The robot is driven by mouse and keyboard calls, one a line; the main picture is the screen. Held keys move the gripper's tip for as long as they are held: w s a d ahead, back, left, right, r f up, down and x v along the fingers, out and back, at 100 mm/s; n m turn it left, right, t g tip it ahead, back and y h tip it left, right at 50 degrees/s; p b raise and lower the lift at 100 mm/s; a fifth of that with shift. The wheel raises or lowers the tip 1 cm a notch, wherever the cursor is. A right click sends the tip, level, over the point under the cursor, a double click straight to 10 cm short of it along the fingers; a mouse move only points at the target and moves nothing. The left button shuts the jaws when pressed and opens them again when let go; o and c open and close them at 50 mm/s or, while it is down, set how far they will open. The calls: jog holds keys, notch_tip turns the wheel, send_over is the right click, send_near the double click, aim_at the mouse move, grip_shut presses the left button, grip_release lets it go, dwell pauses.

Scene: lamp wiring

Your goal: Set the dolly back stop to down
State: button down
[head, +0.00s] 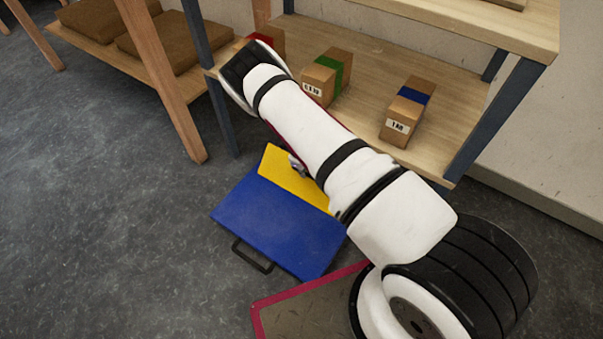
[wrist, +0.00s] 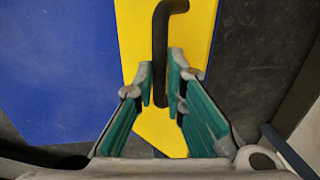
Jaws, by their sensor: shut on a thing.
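The dolly is a blue board (head: 275,225) on the floor with a yellow strip (head: 285,178) along its far side. A dark handle (head: 252,257) sticks out at its near edge. In the wrist view, a dark bent rod (wrist: 161,38) stands out against the yellow strip (wrist: 140,45), with the blue board (wrist: 55,65) to its left. The rod looks like the back stop. My gripper (wrist: 161,84) is shut on this rod, with one finger on each side. In the head view my arm hides the rod and most of my gripper.
A wooden shelf (head: 355,125) with dark posts stands just behind the dolly, holding small boxes with green (head: 327,77) and blue (head: 406,112) bands. Floor on the left is clear.

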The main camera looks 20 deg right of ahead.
jog(key=shift+d+f, duration=0.1)
jog(key=shift+f, duration=0.1)
jog(key=c, duration=1.7)
grip_release()
jog(key=shift+o, duration=0.2)
jog(key=shift+w+r, duration=0.1)
jog(key=shift+r, duration=0.5)
notch_tip(320, 180, up, 11)
jog(key=s+a, duration=0.1)
jog(key=shift+s+a+f, duration=0.15)
jog(key=shift+a, duration=0.15)
